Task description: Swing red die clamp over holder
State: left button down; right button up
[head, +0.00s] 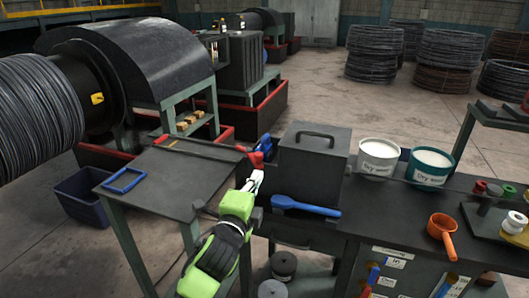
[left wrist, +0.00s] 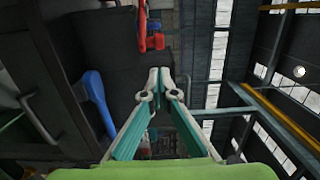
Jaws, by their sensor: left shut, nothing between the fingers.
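The red die clamp (head: 256,159) is at the left side of the dark grey box, at the right end of the table. A blue part (head: 265,143) sits right behind it; I cannot tell whether this is the holder. In the left wrist view a red piece (left wrist: 142,22) shows at the top, beyond the fingertips. My left gripper (head: 255,176), on a green and black arm, is shut and empty just in front of and below the clamp. Its fingertips (left wrist: 160,80) are together; whether they touch the clamp is unclear. My right gripper is not in view.
The grey lidded box (head: 312,165) stands close right of the gripper, with a blue scoop (head: 305,206) before it. Two tubs (head: 379,157) and an orange ladle (head: 442,234) are farther right. A blue frame (head: 124,180) lies on the mostly bare left table (head: 180,185).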

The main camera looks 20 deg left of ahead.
pick_arm(q)
jog(key=w+p, duration=0.2)
jog(key=w, duration=0.7)
jog(key=shift+w, duration=0.35)
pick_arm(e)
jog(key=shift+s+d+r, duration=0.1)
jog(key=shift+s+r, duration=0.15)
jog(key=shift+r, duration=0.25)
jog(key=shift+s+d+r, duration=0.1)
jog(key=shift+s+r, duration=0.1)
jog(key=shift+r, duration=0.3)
